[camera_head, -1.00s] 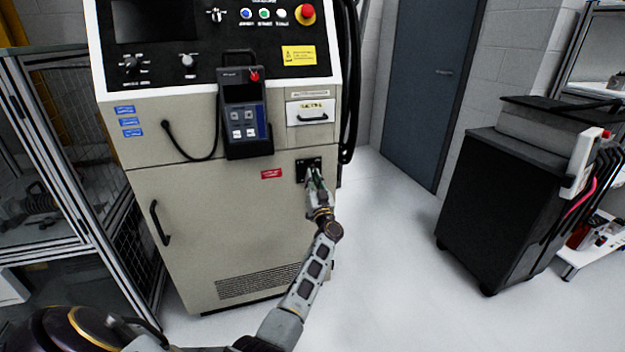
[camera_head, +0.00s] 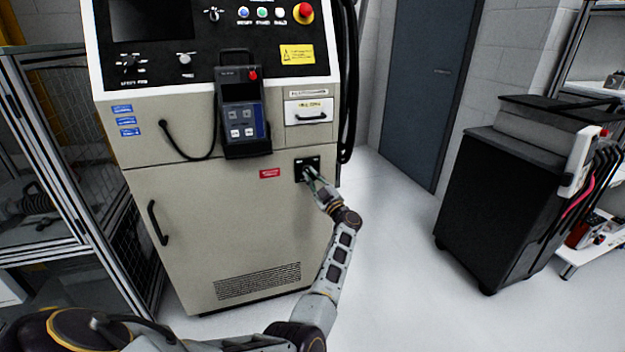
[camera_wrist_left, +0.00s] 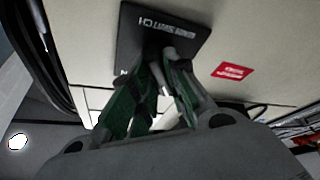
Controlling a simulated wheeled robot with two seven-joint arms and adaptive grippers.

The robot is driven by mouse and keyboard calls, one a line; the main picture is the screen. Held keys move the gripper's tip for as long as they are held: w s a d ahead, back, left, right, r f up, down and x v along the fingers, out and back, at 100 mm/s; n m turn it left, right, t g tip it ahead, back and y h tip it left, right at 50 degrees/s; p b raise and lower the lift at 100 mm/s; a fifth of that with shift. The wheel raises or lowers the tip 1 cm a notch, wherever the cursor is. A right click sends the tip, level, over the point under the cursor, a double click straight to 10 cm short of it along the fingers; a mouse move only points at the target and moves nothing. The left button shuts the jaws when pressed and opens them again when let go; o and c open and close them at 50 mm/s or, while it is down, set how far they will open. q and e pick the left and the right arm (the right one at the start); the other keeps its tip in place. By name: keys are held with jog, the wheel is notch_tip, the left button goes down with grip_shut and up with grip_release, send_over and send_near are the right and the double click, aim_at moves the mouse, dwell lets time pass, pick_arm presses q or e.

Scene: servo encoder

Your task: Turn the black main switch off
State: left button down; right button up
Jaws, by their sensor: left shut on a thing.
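The black main switch plate (camera_head: 299,164) sits on the beige cabinet's front, near its right edge. In the left wrist view the plate (camera_wrist_left: 190,32) carries white lettering reading "MAIN SWITCH", seen tilted. My left gripper (camera_head: 311,175) reaches up to the plate from below right. In the left wrist view its green-padded fingers (camera_wrist_left: 158,72) are closed around the switch handle at the plate. The fingers hide most of the handle, so its exact angle cannot be read. My right gripper is not in view.
The beige cabinet (camera_head: 200,230) has a teach pendant (camera_head: 241,110) hanging on its front and a red emergency button (camera_head: 303,13) on top. A red label (camera_head: 270,173) is left of the switch. A black cart (camera_head: 490,200) stands right. Floor between is clear.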

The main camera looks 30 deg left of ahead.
pick_arm(q)
jog(key=shift+w+r+n+g, duration=0.1)
jog(key=shift+r+n+g, duration=0.1)
jog(key=shift+n, duration=0.35)
jog(key=shift+r+n+g, duration=0.15)
jog(key=shift+n+g, duration=0.05)
jog(key=shift+n, duration=0.35)
jog(key=shift+a+n, duration=0.1)
jog(key=shift+n, duration=0.2)
jog(key=c, duration=1.4)
grip_release()
jog(key=shift+f, duration=0.15)
jog(key=shift+f, duration=0.15)
jog(key=shift+m, duration=0.4)
